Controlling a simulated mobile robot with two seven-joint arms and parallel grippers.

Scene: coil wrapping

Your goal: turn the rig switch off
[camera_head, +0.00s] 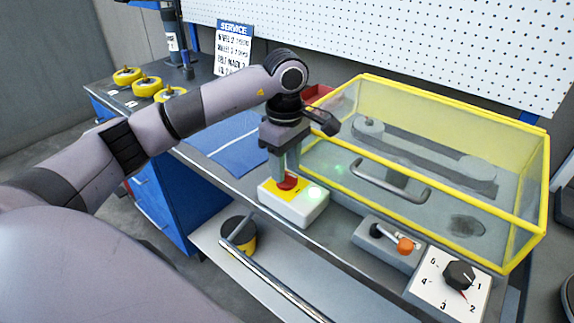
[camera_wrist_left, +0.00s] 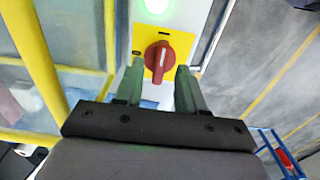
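The rig switch is a red rotary knob (camera_head: 287,182) on a yellow plate, set in a white box (camera_head: 303,209) at the front of the bench. A round lamp (camera_head: 315,194) on the same box glows green. In the left wrist view the knob (camera_wrist_left: 158,58) shows a white line running nearly along the picture's height, tilted slightly. My left gripper (camera_head: 287,170) points down at the switch. In the wrist view its two fingers (camera_wrist_left: 160,78) stand apart on either side of the knob, with visible gaps. My right gripper is not in view.
A yellow-framed clear guard (camera_head: 435,115) with a handle (camera_head: 390,183) stands right behind the box. To the right are an orange-knobbed lever (camera_head: 404,245) and a numbered dial (camera_head: 459,275). A blue mat (camera_head: 222,140) and yellow wheels (camera_head: 147,87) lie to the left.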

